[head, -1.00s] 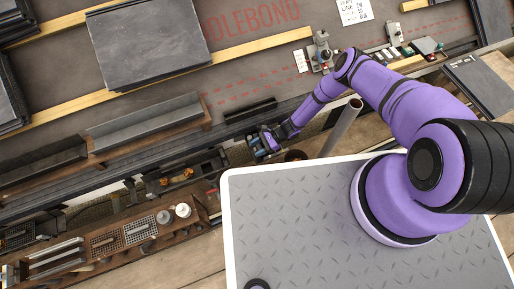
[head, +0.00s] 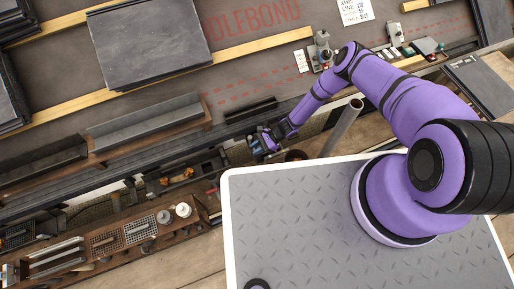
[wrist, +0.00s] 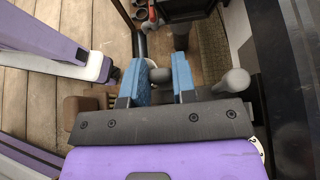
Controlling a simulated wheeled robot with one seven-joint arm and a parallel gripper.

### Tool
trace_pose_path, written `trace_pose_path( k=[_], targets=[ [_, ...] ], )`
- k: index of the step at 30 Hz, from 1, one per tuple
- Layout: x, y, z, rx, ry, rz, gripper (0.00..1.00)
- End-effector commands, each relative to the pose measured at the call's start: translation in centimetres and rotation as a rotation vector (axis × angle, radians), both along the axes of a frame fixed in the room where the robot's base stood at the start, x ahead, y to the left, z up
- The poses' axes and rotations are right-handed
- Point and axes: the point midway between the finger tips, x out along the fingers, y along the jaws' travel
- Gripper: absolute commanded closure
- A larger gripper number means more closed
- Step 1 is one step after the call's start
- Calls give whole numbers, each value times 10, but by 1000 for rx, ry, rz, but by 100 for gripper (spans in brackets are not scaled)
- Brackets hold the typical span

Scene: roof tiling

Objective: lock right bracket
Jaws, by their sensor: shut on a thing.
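My gripper (head: 262,142) is low at the gutter edge of the roof in the head view, small and partly hidden by my own wrist. In the wrist view my gripper (wrist: 167,82) has two blue finger pads close together, with a grey lever with a rounded end (wrist: 160,76) between them. I take this lever to be part of the right bracket; the rest of the bracket is mostly hidden by the fingers. Another grey rounded knob (wrist: 236,79) stands just right of the right finger, apart from the pads.
A dark gutter rail (head: 110,178) runs along the roof edge. A grey pipe (head: 342,127) stands close to the right of my gripper. A wooden tool tray (head: 112,238) lies lower left. Wooden planks (wrist: 60,95) show at left in the wrist view.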

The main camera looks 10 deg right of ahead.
Motion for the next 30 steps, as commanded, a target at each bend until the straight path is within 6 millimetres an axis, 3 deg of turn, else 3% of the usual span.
trace_pose_path(
  k=[30],
  targets=[
    [-10,39,-14,-817,-242,6,98]
  ],
)
